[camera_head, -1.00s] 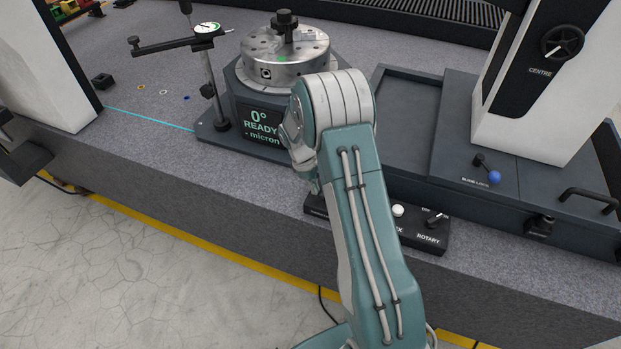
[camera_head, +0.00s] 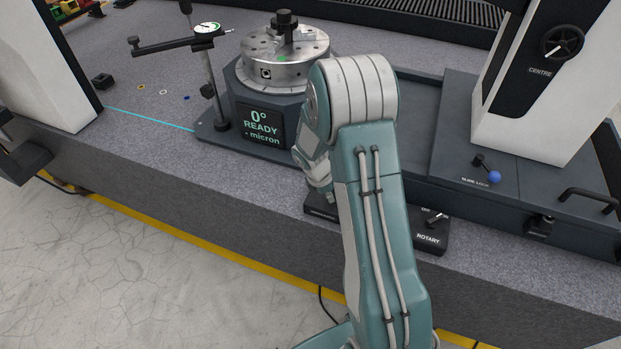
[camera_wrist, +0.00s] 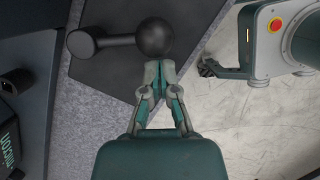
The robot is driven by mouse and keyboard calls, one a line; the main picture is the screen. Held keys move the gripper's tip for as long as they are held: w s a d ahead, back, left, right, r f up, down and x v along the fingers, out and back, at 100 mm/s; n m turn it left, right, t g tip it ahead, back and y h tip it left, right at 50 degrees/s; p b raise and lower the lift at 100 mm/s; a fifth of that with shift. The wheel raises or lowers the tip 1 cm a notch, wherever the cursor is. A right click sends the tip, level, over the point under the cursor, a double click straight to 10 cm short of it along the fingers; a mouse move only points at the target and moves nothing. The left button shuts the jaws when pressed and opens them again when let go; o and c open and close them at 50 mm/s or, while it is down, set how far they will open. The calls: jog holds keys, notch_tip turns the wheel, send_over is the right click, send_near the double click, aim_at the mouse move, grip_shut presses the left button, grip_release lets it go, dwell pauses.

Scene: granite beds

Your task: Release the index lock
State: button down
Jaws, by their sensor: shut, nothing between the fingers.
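A black lever with a round ball knob (camera_wrist: 155,38) on a short rod shows at the top of the wrist view, over a dark plate; I see no label on it. The rod runs left to a round hub (camera_wrist: 80,43). My gripper (camera_wrist: 160,66) is shut and empty, its fingertips just below the ball, close to or touching it; I cannot tell which. In the head view my arm hides the lever and the fingers. The rotary table (camera_head: 285,62) stands behind my wrist, its display (camera_head: 262,124) reading 0° READY, micron.
A dark control panel marked ROTARY (camera_head: 430,240) lies partly behind my arm on the granite bed (camera_head: 150,165). A dial indicator (camera_head: 207,30) on its stand is left of the rotary table. A slide lock lever with a blue knob (camera_head: 494,177) is to the right.

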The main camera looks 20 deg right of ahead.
jog(key=shift+d, duration=0.15)
dwell(0.5)
jog(key=a, duration=0.1)
jog(key=a+r, duration=0.1)
jog(key=a, duration=0.2)
jog(key=shift+w+a+r, duration=0.1)
jog(key=shift+w+r, duration=0.2)
jog(key=shift+w, duration=0.1)
jog(key=v, duration=0.9)
jog(key=shift+s, duration=0.15)
jog(key=shift+a, duration=0.2)
jog(key=shift+d, duration=0.15)
